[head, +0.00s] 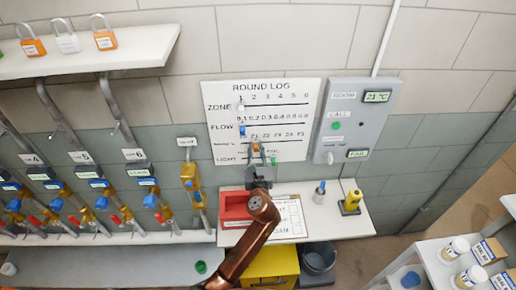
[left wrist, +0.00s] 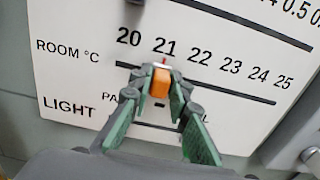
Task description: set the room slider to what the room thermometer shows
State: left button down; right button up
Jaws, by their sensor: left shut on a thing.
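The room thermometer (head: 377,96) on the grey panel at the upper right appears to read 21 °C. The white ROUND LOG board (head: 290,88) carries the room scale, marked 20 to 25. In the left wrist view the orange room slider (left wrist: 161,82) stands on its slot just below the 21 mark, with a small red-and-white tip pointing up at it. My left gripper (head: 257,150) is at the board, and in the left wrist view its green fingers (left wrist: 160,88) are shut on the slider. The gripper partly hides the LIGHT row. My right gripper is not in view.
A white zone slider (head: 241,106) and a blue flow slider (head: 242,131) sit above. Below is a shelf with a red tray (head: 234,207), a clipboard (head: 290,216) and a yellow device (head: 350,203). Pipes and valves line the left; a white cart (head: 435,262) stands lower right.

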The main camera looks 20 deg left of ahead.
pick_arm(q)
jog(key=shift+a, duration=0.15)
jog(key=c, duration=2.2)
grip_release()
jog(key=o, duration=0.3)
jog(key=shift+s, duration=0.2)
jog(key=v, duration=1.1)
jog(key=shift+s+d, duration=0.25)
jog(key=shift+s, duration=0.1)
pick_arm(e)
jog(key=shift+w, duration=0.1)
